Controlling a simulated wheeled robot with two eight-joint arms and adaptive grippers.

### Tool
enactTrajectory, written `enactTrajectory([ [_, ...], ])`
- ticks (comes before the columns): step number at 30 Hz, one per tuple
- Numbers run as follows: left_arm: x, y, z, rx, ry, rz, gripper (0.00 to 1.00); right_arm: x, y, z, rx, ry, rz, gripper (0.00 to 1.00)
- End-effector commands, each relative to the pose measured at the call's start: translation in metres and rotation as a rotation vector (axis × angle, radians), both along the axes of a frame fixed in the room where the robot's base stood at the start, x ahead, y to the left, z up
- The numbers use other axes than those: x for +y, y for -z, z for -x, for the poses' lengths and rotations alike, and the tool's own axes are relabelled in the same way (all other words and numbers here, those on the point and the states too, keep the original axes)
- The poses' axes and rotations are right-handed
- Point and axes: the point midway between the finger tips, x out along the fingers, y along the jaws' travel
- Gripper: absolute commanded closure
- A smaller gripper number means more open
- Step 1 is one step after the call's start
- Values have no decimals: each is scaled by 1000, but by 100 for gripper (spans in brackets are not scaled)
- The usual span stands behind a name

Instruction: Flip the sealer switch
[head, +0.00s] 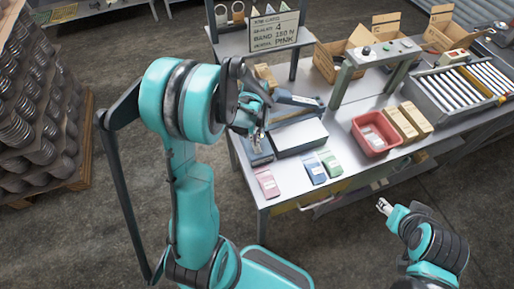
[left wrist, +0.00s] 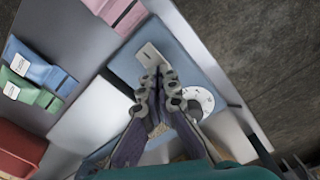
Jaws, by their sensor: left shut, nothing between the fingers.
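The sealer (head: 262,157) is a blue unit at the left end of the workbench, partly hidden by my left gripper in the head view. In the left wrist view the blue sealer top (left wrist: 190,50) carries a pale switch plate (left wrist: 150,56) and a round white dial (left wrist: 203,97). My left gripper (left wrist: 160,73) is shut and empty, its fingertips at the lower edge of the switch plate. I cannot tell whether they touch it. In the head view my left gripper (head: 258,140) is over the sealer. My right gripper (head: 384,206) is off the bench front, its opening unclear.
Pink (head: 267,183), blue (head: 314,169) and green (head: 330,163) packs lie along the bench front. A red bin (head: 374,134) and tan boxes (head: 408,120) stand to the right. A grey frame (head: 345,80) and a sign (head: 275,32) rise behind.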

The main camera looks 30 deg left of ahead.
Motion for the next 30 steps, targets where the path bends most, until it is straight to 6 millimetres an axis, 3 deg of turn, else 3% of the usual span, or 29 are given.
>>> enactTrajectory([
  [30, 0, 15, 0, 0, 0, 0, 100, 0, 14, 0, 0, 0, 0, 52],
])
